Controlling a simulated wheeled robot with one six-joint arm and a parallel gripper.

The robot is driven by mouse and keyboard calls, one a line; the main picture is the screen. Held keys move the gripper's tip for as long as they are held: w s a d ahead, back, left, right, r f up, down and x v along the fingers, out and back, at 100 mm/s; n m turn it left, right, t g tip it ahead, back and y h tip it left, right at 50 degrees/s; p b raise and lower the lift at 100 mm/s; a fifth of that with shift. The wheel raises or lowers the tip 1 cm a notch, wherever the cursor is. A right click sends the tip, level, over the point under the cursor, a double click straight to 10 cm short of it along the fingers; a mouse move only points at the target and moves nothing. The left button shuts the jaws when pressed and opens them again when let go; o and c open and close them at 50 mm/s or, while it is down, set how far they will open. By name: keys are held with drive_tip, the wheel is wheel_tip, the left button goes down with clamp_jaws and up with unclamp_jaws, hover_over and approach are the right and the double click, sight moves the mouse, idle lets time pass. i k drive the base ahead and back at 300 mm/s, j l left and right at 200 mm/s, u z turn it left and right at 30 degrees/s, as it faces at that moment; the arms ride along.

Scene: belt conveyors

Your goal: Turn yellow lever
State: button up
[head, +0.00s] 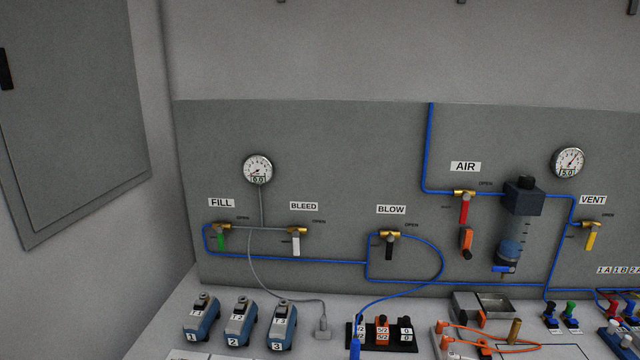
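The yellow lever (591,238) hangs down from a brass valve (592,225) at the right of the grey wall panel. A white VENT label (593,200) is above it, and the word OPEN is printed to its upper right. The lever points almost straight down, tilted slightly. Blue tubing runs into the valve from the left. My gripper is not in view, and nothing touches the lever.
Other valves carry a green lever (220,239), a white lever (296,244), a black lever (389,249) and a red lever (464,211). A filter unit (514,225) stands out left of the yellow lever. Devices and cables crowd the bench below.

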sight(593, 228)
drive_tip(key=z, duration=1.35)
drive_tip(key=l, duration=0.1)
drive_tip(key=i+u, duration=0.05)
